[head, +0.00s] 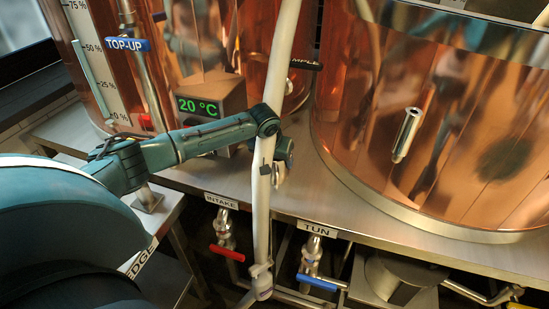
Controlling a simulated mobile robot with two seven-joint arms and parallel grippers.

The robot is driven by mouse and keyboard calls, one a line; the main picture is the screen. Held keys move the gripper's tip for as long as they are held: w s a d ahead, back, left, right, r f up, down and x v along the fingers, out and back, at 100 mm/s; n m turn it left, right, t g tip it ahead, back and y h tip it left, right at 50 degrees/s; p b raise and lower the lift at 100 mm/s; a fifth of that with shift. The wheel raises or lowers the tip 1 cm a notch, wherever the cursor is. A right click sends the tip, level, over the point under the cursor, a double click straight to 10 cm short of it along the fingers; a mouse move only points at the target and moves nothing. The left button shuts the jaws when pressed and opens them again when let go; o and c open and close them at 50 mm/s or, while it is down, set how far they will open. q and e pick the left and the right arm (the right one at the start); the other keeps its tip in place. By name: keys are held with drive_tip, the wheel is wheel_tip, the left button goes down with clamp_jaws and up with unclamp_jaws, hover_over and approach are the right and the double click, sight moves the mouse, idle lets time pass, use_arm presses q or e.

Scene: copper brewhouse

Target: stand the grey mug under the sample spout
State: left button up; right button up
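The sample spout, as far as I can tell, is the short steel tube (406,135) slanting out from the wall of the large copper vessel on the right. I cannot make out a grey mug in the head view. My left gripper (279,180) is above the steel deck, left of that vessel, partly hidden behind a pale upright hose. Its fingers are too hidden to tell whether they are open, shut or holding anything. It is well left of the spout and apart from it. My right gripper is not in view.
The pale hose (262,215) crosses in front of my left wrist. A box showing 20 °C (212,92) stands behind my forearm. The steel deck (300,190) is bare before the right copper vessel (460,110). Red (227,253) and blue (317,283) valve handles sit below its edge.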

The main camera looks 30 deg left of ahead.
use_arm(q)
drive_tip(key=o, duration=0.4)
drive_tip(key=shift+o, duration=0.2)
drive_tip(key=p+v, duration=0.1)
drive_tip(key=v, duration=1.1)
drive_tip(key=shift+r, duration=0.15)
